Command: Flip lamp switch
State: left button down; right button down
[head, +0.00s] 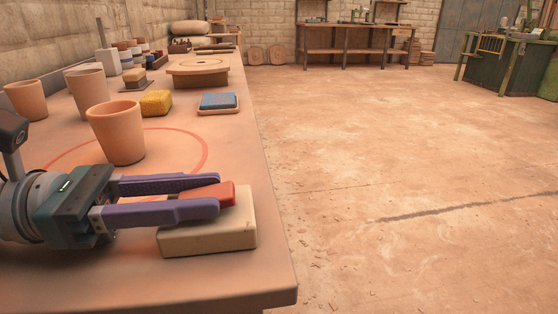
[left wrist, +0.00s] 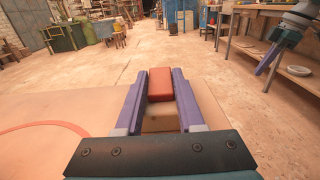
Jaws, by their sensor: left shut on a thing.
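The lamp switch is a cream box (head: 222,229) with a red rocker (head: 222,192) on top, at the near right edge of the workbench (head: 225,290). My left gripper (head: 216,194) reaches in from the left and is shut on the red rocker, with a purple finger on either side. In the left wrist view the red rocker (left wrist: 160,84) sits between the fingertips, and part of the cream box (left wrist: 160,122) shows below it. My right gripper (left wrist: 268,72) shows side-on at the right of that view, away from the switch; its opening cannot be made out. No lamp can be made out.
A clay cup (head: 117,135) stands just behind my left gripper, inside a red ring (head: 190,165) marked on the bench. A yellow sponge (head: 156,103) and a blue block on a tray (head: 218,103) lie farther back. The floor (head: 390,170) to the right is clear.

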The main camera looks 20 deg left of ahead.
pick_arm(q)
jog(key=shift+r+p, duration=0.35)
jog(key=shift+p, duration=0.2)
jog(key=shift+f+g+y, duration=0.1)
jog(key=shift+g+y, duration=0.2)
jog(key=shift+y, duration=0.1)
jog(key=shift+f+p, duration=0.1)
jog(key=shift+p, duration=0.2)
jog(key=shift+f, duration=0.1)
jog(key=c, duration=0.5)
grip_release()
jog(key=v, duration=0.9)
jog(key=shift+s+a, duration=0.25)
jog(key=shift+a, duration=0.05)
jog(key=shift+r, duration=0.2)
